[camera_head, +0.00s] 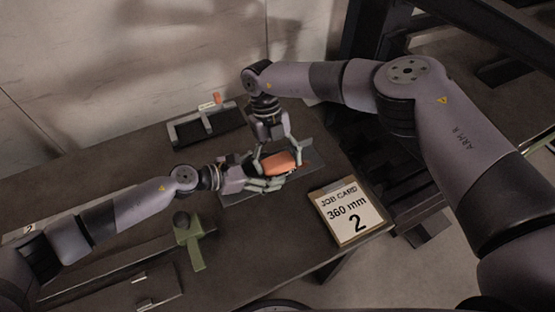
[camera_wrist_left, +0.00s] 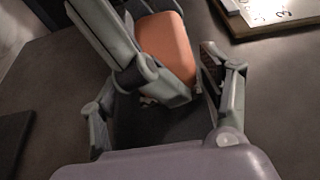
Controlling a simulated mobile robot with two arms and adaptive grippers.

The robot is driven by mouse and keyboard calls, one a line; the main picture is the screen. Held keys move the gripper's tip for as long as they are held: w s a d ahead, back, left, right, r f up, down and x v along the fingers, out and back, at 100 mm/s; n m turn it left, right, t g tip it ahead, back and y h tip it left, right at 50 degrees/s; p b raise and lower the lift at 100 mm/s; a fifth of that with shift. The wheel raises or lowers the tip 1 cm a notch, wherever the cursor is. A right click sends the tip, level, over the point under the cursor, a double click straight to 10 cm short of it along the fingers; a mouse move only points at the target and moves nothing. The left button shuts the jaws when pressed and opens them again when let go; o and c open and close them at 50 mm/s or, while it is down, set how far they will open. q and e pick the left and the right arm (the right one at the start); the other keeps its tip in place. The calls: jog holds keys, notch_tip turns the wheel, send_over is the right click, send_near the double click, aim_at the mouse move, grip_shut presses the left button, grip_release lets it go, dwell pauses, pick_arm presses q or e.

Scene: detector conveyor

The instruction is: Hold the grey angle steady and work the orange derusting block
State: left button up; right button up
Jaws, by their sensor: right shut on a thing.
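The orange derusting block (camera_head: 283,163) is held in my right gripper (camera_head: 277,158), low over the grey angle. In the left wrist view the orange block (camera_wrist_left: 166,45) shows beside a finger of the right gripper. The grey angle (camera_head: 309,156) lies on the bench under both grippers, with its ends showing and its middle hidden. My left gripper (camera_head: 264,182) is low at the angle, just in front of the block. In the left wrist view the left gripper's (camera_wrist_left: 155,88) fingers stand well apart. Whether they touch the angle is not clear.
A job card (camera_head: 347,212) reading "360 mm 2" lies at the right of the bench (camera_head: 265,240). A green fixture (camera_head: 190,238) stands front left. A dark holder (camera_head: 205,127) with a small orange piece is at the back. A dark frame stands to the right.

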aim_at(288, 154)
jog(key=shift+f, duration=0.85)
jog(key=shift+d, duration=0.1)
jog(key=shift+w+d+r, duration=0.1)
jog(key=shift+w+d, duration=0.25)
jog(key=shift+d, duration=0.45)
jog(key=shift+w+d, duration=0.35)
jog(key=shift+d, duration=0.4)
jog(key=shift+w+d, duration=0.35)
jog(key=shift+d, duration=0.5)
jog(key=shift+w+d, duration=0.3)
jog(key=shift+d, duration=0.55)
jog(key=shift+w+d, duration=0.35)
jog(key=shift+d, duration=0.4)
jog(key=shift+w+d, duration=0.3)
jog(key=shift+d, duration=0.45)
jog(key=shift+d+f, duration=0.1)
jog(key=shift+f, duration=0.15)
